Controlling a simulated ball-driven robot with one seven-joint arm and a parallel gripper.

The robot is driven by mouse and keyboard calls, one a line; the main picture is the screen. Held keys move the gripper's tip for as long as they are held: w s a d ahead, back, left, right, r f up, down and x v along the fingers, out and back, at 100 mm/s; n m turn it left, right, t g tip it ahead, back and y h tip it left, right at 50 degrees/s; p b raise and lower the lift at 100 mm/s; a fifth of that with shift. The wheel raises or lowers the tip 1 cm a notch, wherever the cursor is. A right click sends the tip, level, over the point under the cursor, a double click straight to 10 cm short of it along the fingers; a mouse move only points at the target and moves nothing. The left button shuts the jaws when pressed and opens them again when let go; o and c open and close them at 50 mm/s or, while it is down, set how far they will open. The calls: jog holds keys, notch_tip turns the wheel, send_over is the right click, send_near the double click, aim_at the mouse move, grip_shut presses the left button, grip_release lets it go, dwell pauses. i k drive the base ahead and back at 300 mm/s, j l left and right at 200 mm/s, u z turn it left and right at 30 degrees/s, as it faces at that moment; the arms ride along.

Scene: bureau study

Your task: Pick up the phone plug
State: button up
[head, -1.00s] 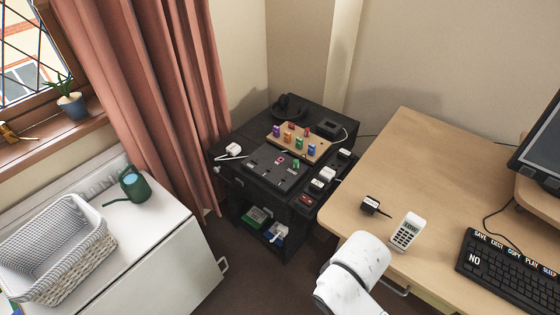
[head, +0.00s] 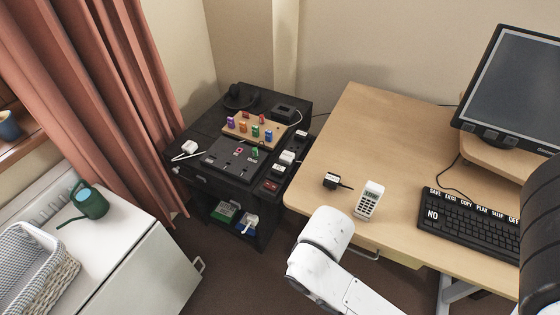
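No plug is plainly marked as the phone plug. A small black plug with a white label (head: 331,181) lies on the wooden desk (head: 352,120), with a short dark lead, left of a white keypad handset (head: 369,200). A white plug with a white cable (head: 187,147) sits on the left of the black cabinet (head: 205,178). Other white plugs or adapters (head: 287,157) sit along the cabinet's right side. My white arm link shows at the bottom, in front of the desk edge. My gripper is not in view.
A keyboard (head: 470,217) and a monitor (head: 512,85) stand on the right of the desk. A wooden board with coloured pegs (head: 254,128) is on the cabinet. A white unit at left holds a green watering can (head: 92,201) and a basket (head: 45,270). The desk's back left is clear.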

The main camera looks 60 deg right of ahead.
aim_at(190, 147)
jog(key=i+j, duration=0.15)
jog(key=i, duration=0.85)
jog(key=i+j, duration=0.1)
jog(key=i, duration=0.85)
